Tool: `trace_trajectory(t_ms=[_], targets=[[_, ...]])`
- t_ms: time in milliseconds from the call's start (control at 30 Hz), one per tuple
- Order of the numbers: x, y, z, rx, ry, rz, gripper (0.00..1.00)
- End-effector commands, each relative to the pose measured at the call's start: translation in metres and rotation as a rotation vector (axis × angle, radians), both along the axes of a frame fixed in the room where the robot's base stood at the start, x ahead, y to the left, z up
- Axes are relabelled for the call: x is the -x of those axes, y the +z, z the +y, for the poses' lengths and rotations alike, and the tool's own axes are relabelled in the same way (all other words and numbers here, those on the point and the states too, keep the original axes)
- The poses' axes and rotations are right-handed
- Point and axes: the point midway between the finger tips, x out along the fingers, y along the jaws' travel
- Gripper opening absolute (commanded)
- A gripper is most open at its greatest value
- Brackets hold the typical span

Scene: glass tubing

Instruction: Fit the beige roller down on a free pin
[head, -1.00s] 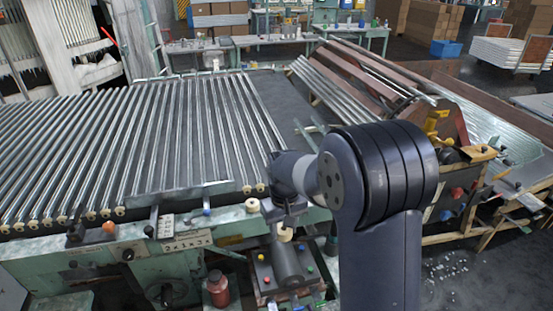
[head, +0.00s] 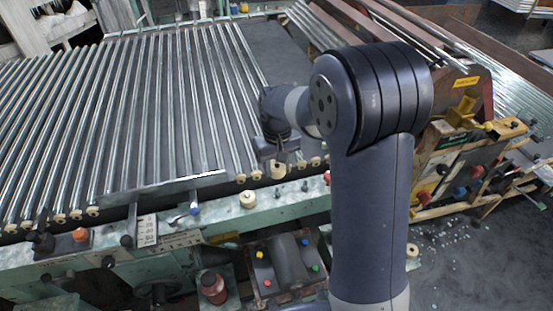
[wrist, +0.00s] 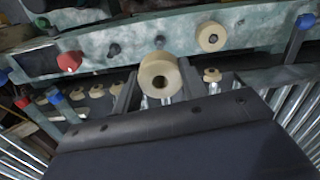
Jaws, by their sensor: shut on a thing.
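My gripper (head: 279,160) is shut on a beige roller (head: 278,170), a short thick ring with a dark centre hole. In the wrist view the held roller (wrist: 160,74) sits between the two fingers, its hole facing the camera. In the head view it appears over the near tube ends, behind the green rail (head: 290,200). Another beige roller (head: 248,200) sits on the rail; it also shows in the wrist view (wrist: 211,37). Short dark pins (wrist: 114,49) stand bare on the rail in the wrist view. The held roller appears apart from them.
Long glass tubes (head: 150,110) lie side by side on the left, with small beige rollers (head: 75,214) at their near ends. An orange knob (head: 80,234) and a blue-tipped lever (head: 194,208) stand along the rail. A control box (head: 288,262) sits below it.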

Motion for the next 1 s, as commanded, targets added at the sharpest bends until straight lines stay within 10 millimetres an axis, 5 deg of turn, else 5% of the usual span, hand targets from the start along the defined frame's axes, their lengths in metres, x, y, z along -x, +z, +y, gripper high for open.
trace_trajectory(t_ms=[367,1000], targets=[[0.001,-0.007,0.000,0.000,0.000,0.000,0.18],[0.001,-0.057,0.000,0.000,0.000,0.000,0.18]])
